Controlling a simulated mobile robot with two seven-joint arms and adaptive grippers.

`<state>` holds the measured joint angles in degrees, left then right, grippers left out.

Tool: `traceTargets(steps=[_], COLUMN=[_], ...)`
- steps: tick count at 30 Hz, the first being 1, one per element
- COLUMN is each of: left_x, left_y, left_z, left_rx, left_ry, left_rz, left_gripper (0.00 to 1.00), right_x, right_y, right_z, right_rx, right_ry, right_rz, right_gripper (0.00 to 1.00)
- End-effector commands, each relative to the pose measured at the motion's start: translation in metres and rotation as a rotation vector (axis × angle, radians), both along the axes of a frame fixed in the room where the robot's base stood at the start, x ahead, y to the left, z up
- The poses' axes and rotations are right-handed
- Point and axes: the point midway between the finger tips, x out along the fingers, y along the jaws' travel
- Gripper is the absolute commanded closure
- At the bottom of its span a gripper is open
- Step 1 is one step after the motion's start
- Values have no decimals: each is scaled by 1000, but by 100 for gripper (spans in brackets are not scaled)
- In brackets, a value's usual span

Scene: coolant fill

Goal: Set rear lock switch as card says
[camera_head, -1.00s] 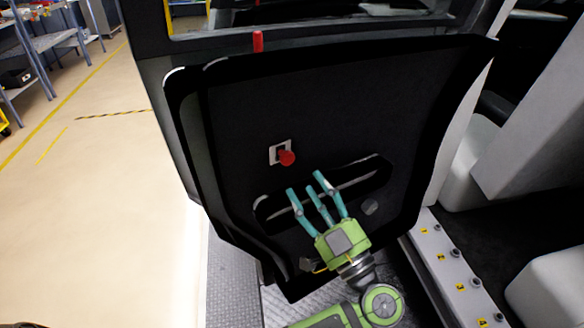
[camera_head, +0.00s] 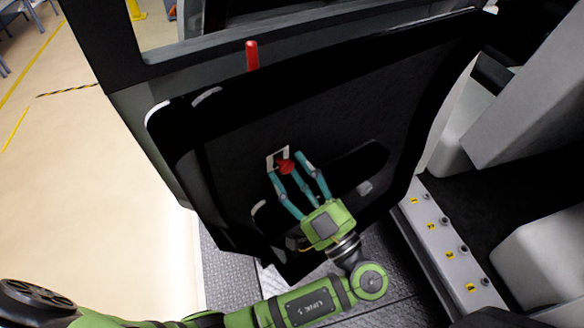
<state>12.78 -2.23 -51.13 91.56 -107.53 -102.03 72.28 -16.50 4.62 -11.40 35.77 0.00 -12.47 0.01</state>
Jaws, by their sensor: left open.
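A red switch knob (camera_head: 285,167) sticks out of a white plate (camera_head: 271,163) on the black inner door panel (camera_head: 230,140). My left gripper (camera_head: 287,166) has a green body and teal fingers. It is open, with its fingertips around the red knob in the picture. One finger is to the right of the knob and the others are at its left and below. I cannot tell whether they touch it. A second red pin (camera_head: 252,55) stands upright on the door's top edge. No card is visible. My right gripper is not in view.
The door has a long dark handle recess (camera_head: 372,160) below the switch. A grey sill (camera_head: 438,235) with several yellow number labels and studs runs at the right, beside pale seats (camera_head: 548,262). Open floor (camera_head: 85,200) lies at the left.

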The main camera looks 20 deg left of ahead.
Motion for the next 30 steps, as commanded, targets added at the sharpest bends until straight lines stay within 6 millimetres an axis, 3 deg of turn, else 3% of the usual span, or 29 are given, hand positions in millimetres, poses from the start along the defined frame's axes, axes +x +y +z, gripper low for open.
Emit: traceTargets(steps=[2,3,6,12,21,29,30], left_x=[0,0,0,0,0,1,1], left_y=[0,0,0,0,1,0,0], left_z=[0,0,0,3,41,46,46], left_rx=[0,1,1,-1,0,2,2], left_ry=[0,1,1,-1,-4,-13,-13], left_rz=[0,0,0,0,1,-2,-2], left_gripper=[52,68,100,100,100,100,60], right_x=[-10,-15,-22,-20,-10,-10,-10], right_y=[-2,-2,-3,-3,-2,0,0], right_z=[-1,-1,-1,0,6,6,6], right_rx=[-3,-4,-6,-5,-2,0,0], right_ry=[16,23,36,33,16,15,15], right_rz=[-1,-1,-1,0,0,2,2], right_gripper=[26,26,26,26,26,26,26])
